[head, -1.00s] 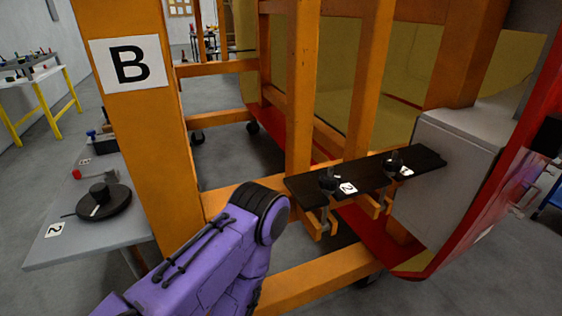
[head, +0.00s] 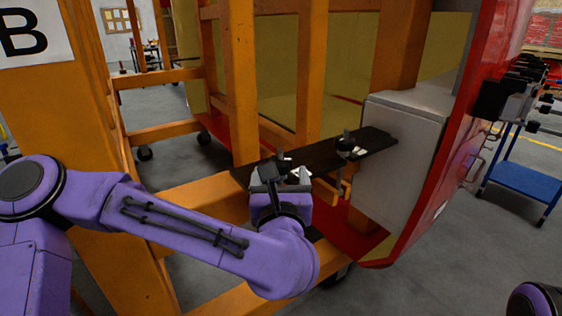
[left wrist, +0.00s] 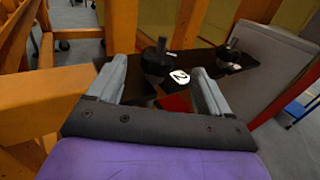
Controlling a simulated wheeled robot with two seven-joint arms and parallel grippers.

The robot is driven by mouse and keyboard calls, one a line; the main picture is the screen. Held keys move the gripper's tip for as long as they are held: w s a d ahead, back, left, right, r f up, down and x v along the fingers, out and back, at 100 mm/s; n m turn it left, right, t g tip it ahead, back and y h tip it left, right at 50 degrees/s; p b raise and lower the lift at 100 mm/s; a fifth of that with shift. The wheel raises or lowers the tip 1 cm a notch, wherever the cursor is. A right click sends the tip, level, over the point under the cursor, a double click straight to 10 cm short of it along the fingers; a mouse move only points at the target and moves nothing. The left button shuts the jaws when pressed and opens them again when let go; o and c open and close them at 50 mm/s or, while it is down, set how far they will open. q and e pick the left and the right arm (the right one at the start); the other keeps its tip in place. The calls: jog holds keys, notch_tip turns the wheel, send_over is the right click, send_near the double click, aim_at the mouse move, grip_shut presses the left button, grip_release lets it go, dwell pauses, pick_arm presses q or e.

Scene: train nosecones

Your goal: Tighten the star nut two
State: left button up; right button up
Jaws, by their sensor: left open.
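Star nut two is the black knob (left wrist: 157,58) on a black plate (left wrist: 205,62), beside a white "2" label (left wrist: 180,77) in the left wrist view. In the head view the nut (head: 281,158) is partly hidden behind my left gripper (head: 286,174). My left gripper is open; in the left wrist view its fingers (left wrist: 158,70) lie either side of the nut in the picture, with nothing gripped. I cannot tell whether the nut is between the tips or just beyond them. My right gripper is out of view.
A second black star nut (head: 346,146) with a white label stands farther right on the plate. Orange frame posts (head: 313,80) rise behind the plate. A grey box (head: 400,165) and a red panel (head: 455,130) close off the right. A blue cart (head: 525,180) stands beyond.

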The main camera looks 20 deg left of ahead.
aim_at(279, 160)
pick_arm(q)
jog(key=p+x, duration=0.1)
jog(key=x, duration=0.6)
jog(key=shift+w+a+f, duration=0.1)
jog(key=shift+w, duration=0.35)
jog(key=c, duration=1)
